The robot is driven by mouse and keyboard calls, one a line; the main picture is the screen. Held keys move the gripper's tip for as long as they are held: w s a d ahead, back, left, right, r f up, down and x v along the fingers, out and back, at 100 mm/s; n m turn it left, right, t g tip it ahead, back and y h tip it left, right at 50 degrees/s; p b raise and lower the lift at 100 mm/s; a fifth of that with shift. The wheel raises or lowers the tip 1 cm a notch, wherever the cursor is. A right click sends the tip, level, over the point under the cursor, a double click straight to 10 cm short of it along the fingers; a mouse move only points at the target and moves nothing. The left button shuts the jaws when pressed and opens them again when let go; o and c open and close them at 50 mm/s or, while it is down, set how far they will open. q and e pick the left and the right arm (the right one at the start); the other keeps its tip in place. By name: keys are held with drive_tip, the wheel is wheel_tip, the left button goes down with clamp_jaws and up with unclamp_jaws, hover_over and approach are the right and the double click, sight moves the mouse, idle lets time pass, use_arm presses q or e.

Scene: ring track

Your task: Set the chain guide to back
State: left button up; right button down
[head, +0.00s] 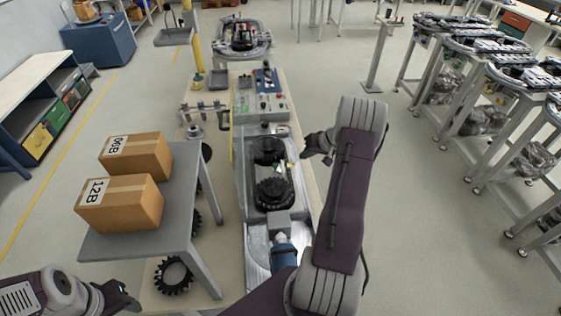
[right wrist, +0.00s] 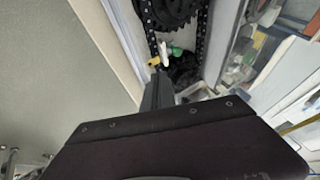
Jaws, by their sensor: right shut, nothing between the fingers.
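The machine bed (head: 240,185) in the middle holds dark toothed wheels (head: 273,193) with a chain around them. In the right wrist view the chain (right wrist: 201,40) runs beside a large dark wheel (right wrist: 165,12). A small part with white, green and yellow pieces (right wrist: 167,52) sits by the chain; it may be the chain guide, but its setting cannot be told. My right gripper (head: 305,153) is shut and empty at the bed's right side. Its fingers (right wrist: 155,72) show close to the small part; contact cannot be told. My left gripper (head: 133,303) is low at the left, away from the bed.
A grey table (head: 115,248) with two cardboard boxes (head: 135,155) stands left of the bed. A control panel (head: 268,105) is behind the wheels. A loose gear (head: 173,276) lies below the table.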

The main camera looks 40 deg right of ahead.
drive_tip(key=p+x, duration=0.2)
drive_tip(key=x, duration=0.7)
drive_tip(key=shift+w+d+f, duration=0.1)
drive_tip(key=shift+w+f, duration=0.05)
drive_tip(key=shift+f, duration=0.15)
drive_tip(key=shift+w+a+f+p, duration=0.25)
drive_tip(key=shift+w+a+p, duration=0.3)
drive_tip(key=shift+w+a+f+p, duration=0.2)
drive_tip(key=shift+w+a+p, duration=0.35)
drive_tip(key=shift+w+a, duration=0.05)
drive_tip(key=shift+w+a+f, duration=0.15)
drive_tip(key=shift+w+a, duration=0.05)
drive_tip(key=shift+a, duration=0.2)
use_arm(q)
drive_tip(key=r, duration=0.4)
drive_tip(key=shift+d+r, duration=0.2)
drive_tip(key=shift+d, duration=0.1)
